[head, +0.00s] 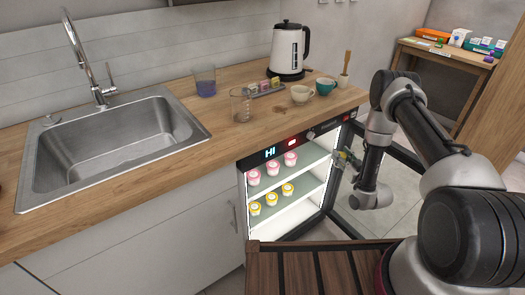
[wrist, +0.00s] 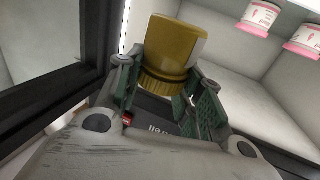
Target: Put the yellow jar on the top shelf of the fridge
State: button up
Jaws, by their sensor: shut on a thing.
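My gripper (wrist: 165,95) is shut on a yellow jar (wrist: 174,50), which sits between the green-padded fingers in the wrist view. In the head view my gripper (head: 347,160) is at the right side of the open fridge (head: 334,180); the jar is too small there to make out clearly. The top shelf (head: 308,159) bears pink-and-white jars (head: 272,168), lined up towards its left and middle. Two of these pink jars (wrist: 260,17) show at the upper right of the wrist view. The shelf below (head: 308,187) bears several yellow-and-white jars (head: 271,199).
The fridge door (head: 382,240) stands open to the right, with my arm above it. A dark frame edge (wrist: 60,95) is close on the left in the wrist view. The wooden counter (head: 225,135) overhangs the fridge. A slatted wooden surface (head: 300,272) is in front.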

jog(key=w+a+y, duration=0.1)
jog(key=w+a, duration=1.1)
jog(key=w, duration=0.4)
jog(key=shift+a+r+n+g, duration=0.15)
jog(key=shift+a+n+g, duration=0.15)
jog(key=shift+n, duration=0.1)
jog(key=shift+w+f, duration=0.2)
jog(key=shift+f, duration=0.9)
notch_tip(320, 180, down, 4)
jog(key=shift+a+r, duration=0.1)
jog(key=shift+w+a+f, duration=0.1)
jog(key=shift+w+f, duration=0.05)
jog(key=shift+f, duration=0.35)
jog(key=shift+f, duration=0.1)
jog(key=o, duration=1.1)
